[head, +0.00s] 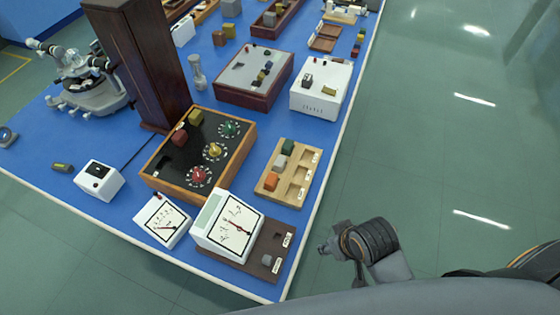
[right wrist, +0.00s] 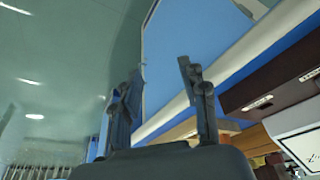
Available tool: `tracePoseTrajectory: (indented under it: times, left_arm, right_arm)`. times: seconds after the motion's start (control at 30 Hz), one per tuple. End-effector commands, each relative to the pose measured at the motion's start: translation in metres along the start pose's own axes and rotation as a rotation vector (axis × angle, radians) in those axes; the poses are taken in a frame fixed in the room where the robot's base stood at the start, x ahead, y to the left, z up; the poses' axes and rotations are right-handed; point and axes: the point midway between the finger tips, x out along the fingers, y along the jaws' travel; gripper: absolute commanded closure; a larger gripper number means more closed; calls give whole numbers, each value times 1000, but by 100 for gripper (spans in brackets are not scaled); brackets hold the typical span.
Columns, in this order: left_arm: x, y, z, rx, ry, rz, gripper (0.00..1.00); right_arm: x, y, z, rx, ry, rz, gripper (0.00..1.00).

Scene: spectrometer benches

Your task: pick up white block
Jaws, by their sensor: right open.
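A small pale grey-white block (head: 280,163) sits in a light wooden tray (head: 297,196), between a green block (head: 288,147) and an orange block (head: 271,181). I cannot tell for certain which is the white block. My right gripper (right wrist: 158,80) is open in the right wrist view, with nothing between its fingers. In the head view, my right arm (head: 368,242) is beyond the bench's right edge, over the floor, apart from the blocks. My left gripper is not in view.
The blue bench (head: 325,160) holds a dial meter (head: 228,227), a wood-framed knob box (head: 195,160), a white box (head: 320,90) and a tall dark wooden column (head: 145,65). A microscope-like instrument (head: 85,80) stands at left. The floor right of the bench is clear.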

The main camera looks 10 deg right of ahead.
Motion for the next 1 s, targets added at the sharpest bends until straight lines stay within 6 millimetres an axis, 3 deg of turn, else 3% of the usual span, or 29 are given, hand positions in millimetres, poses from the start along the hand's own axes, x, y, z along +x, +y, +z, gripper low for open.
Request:
tracePoseTrajectory:
  times: [0.03, 0.1, 0.47, 0.6, 0.77, 1.0]
  left_arm:
    - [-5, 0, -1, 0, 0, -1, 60]
    - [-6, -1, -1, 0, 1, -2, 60]
    - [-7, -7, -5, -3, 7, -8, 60]
    - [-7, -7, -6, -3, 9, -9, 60]
    - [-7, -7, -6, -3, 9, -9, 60]
    - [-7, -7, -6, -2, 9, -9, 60]
  right_arm:
    - [-21, -4, -15, -21, 27, -14, 57]
    - [-38, -15, -36, -71, 57, -53, 57]
    - [-48, -55, -114, -321, 122, -198, 57]
    - [-52, -65, -151, -456, 122, -240, 57]
    - [-62, -58, -194, -607, 85, -255, 57]
    - [-89, -21, -245, -715, 3, -230, 57]
